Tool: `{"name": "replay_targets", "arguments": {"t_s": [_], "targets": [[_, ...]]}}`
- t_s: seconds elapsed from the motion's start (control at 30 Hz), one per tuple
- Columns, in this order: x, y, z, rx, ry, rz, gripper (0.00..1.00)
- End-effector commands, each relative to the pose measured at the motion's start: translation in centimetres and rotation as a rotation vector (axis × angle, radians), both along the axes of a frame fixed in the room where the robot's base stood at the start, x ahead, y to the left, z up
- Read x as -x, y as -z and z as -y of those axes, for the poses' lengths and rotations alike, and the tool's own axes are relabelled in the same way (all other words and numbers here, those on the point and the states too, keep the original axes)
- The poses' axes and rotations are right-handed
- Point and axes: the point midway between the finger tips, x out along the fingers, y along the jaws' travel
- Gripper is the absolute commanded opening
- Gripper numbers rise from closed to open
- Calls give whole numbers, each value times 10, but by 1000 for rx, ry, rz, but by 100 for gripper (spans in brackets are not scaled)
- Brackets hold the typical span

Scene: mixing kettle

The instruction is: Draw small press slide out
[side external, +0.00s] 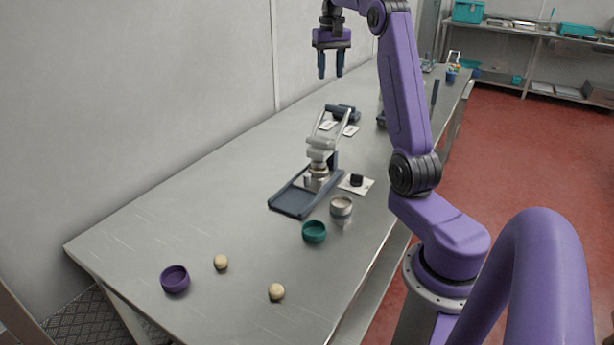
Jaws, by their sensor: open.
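A small press (320,150) stands on the steel table, with pale lever arms raised over a metal cylinder. A dark blue-grey slide or tray (293,199) extends from its base toward the front left; its flat surface looks empty. Whether the slide is fully or only partly out, I cannot tell. My gripper (331,74) hangs high above the table, behind the press in the picture, fingers pointing down. It is open, empty and apart from everything.
On the steel table (150,225) stand a teal bowl (314,232), a metal cup (341,209) and a purple bowl (175,279). Two pale balls (221,262) lie near the front. A dark block (356,180) sits on a white card right of the press. The table's left part is clear.

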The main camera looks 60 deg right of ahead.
Motion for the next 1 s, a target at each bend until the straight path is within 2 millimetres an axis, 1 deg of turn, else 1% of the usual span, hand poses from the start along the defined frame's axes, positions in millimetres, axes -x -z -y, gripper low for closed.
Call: {"name": "replay_targets", "arguments": {"t_s": [0.03, 0.17, 0.27, 0.4, 0.67, 0.7, 0.77, 0.87, 0.9, 1.0], "targets": [[-1, -1, -9, -1, 36, -1, 45], [-3, -2, -30, 1, 153, 1, 45], [-3, -2, -52, 0, 273, 0, 45], [-1, -2, -89, 1, 484, 1, 45], [11, 4, -149, 0, 836, 0, 45], [11, 23, -145, -1, 832, -10, 45], [11, 45, -144, -1, 830, -11, 45], [12, 85, -144, -1, 829, -13, 45], [11, 102, -144, -1, 829, -14, 45], [11, 139, -144, -1, 827, -13, 45]]}}
